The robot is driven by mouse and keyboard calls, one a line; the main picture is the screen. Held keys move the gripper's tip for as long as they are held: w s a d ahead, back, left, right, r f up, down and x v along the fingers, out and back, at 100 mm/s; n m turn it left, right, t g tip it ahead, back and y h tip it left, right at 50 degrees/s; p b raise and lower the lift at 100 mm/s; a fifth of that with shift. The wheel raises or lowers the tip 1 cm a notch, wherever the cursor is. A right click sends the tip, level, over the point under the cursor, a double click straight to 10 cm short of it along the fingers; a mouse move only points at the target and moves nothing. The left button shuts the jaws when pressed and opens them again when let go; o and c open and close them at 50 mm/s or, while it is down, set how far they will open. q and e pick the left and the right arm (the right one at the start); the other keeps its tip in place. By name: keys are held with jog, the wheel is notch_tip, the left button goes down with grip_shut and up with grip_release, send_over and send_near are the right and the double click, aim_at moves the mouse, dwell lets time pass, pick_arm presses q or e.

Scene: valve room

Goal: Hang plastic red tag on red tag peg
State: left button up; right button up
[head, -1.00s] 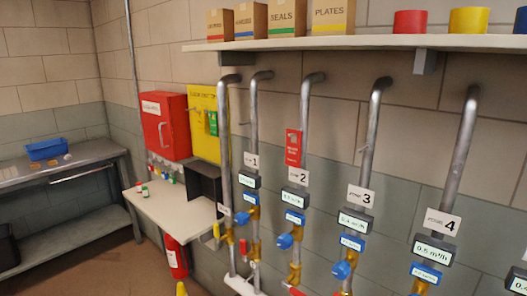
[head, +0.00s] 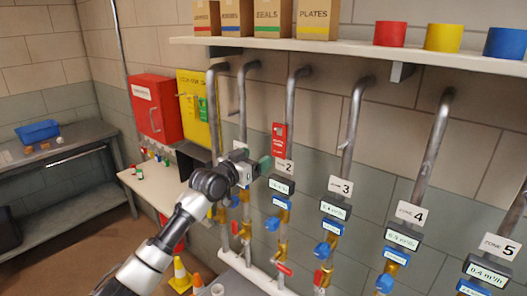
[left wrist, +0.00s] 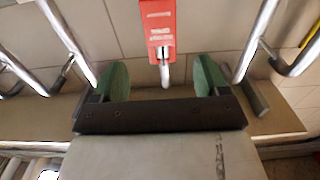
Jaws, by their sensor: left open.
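A red tag (head: 279,138) with pale print hangs upright in front of the zone 2 pipe, above its number plate. My left gripper (head: 262,165) is just below and left of it, with green fingertips. In the left wrist view, the red tag (left wrist: 158,22) is at the top middle, beyond the gap between the open fingertips (left wrist: 161,80), which hold nothing. A short grey rod shows at the tag's edge. A yellow board (head: 187,88) carries a green tag (head: 203,110) and small pegs; I cannot tell which peg is the red one. My right gripper is out of view.
Zone pipes with meters and blue valve handles stand close around the left gripper. A shelf (head: 350,46) with boxes and coloured pots runs above. A red cabinet (head: 155,108) and a small table (head: 155,188) are left. Cones (head: 180,272) stand on the floor.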

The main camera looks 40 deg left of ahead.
aim_at(278, 142)
pick_arm(q)
jog(key=w+b, duration=0.1)
jog(key=w, duration=0.2)
jog(key=w+b, duration=0.2)
jog(key=w, duration=0.2)
jog(key=w+b, duration=0.2)
jog(key=w, duration=0.1)
jog(key=shift+w+d+f, duration=0.25)
jog(key=shift+d+f, duration=0.1)
jog(key=shift+d, duration=0.05)
jog(key=shift+w+r+b, duration=0.2)
jog(key=shift+w+b, duration=0.35)
jog(key=shift+w, duration=0.3)
jog(key=c, duration=0.9)
jog(key=shift+r, duration=0.2)
jog(key=shift+r+p, duration=0.4)
jog(key=shift+r, duration=0.1)
